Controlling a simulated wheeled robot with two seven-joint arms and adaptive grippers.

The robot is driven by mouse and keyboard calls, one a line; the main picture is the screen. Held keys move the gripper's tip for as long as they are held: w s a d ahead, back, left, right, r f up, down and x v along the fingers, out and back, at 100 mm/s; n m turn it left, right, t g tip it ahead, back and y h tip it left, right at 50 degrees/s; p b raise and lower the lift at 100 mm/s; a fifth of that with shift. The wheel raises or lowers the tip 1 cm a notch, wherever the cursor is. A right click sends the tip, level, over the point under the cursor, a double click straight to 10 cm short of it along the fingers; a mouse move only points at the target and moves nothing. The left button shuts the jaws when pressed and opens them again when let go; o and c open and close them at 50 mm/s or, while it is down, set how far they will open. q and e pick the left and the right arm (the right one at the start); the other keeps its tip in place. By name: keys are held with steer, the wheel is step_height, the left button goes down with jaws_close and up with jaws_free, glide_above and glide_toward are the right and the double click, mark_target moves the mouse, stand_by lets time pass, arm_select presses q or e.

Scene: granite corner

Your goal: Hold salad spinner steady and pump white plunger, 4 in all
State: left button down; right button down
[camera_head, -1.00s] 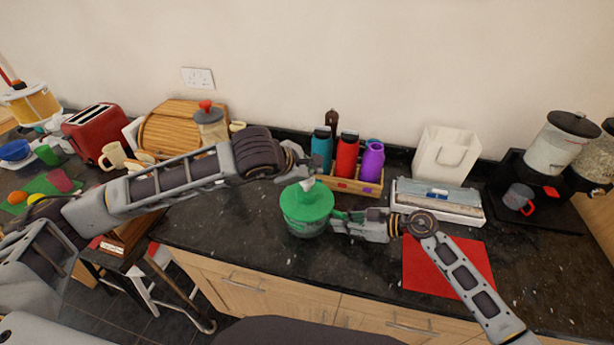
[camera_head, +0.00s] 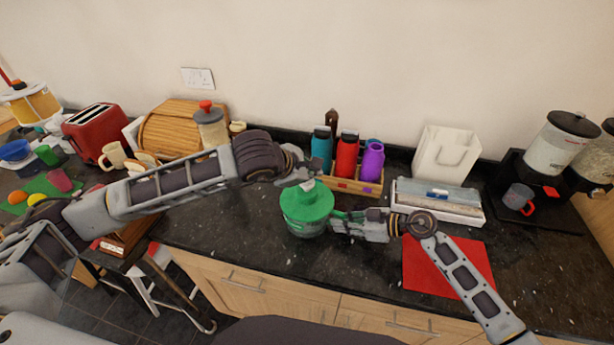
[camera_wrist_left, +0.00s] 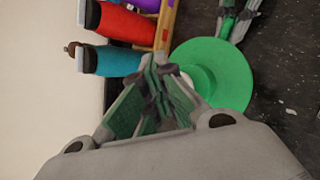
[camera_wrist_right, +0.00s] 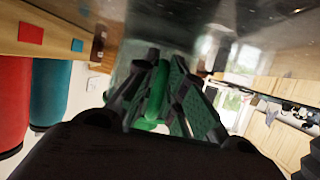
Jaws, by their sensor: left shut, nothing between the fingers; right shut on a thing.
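The salad spinner (camera_head: 306,210) stands on the dark counter, with a green lid (camera_head: 300,203) and a clear greenish bowl below. Its small white plunger (camera_head: 308,185) sits at the lid's centre. My left gripper (camera_head: 306,177) is shut and empty right at the plunger's top; whether they touch is unclear. In the left wrist view its fingers partly hide the plunger beside the green lid (camera_wrist_left: 232,80). My right gripper (camera_head: 336,218) is shut on the spinner's right side; the right wrist view shows a green part (camera_wrist_right: 153,92) of it between the fingers.
A wooden rack (camera_head: 355,186) with teal, red and purple bottles stands just behind the spinner. A white-and-blue box (camera_head: 437,203) and a red mat (camera_head: 430,266) lie to the right. A red-topped jar (camera_head: 211,128) stands behind my left arm. The counter's front edge is close.

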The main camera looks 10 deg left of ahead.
mark_target(310, 182)
arm_select(q)
steer(key=shift+f, duration=0.75)
stand_by(0.9)
steer(key=shift+r, duration=2)
steer(key=shift+r, duration=0.15)
steer(key=shift+r, duration=2.4)
step_height(310, 182, up, 4)
steer(key=shift+f, duration=0.1)
stand_by(0.6)
steer(key=shift+f, duration=0.1)
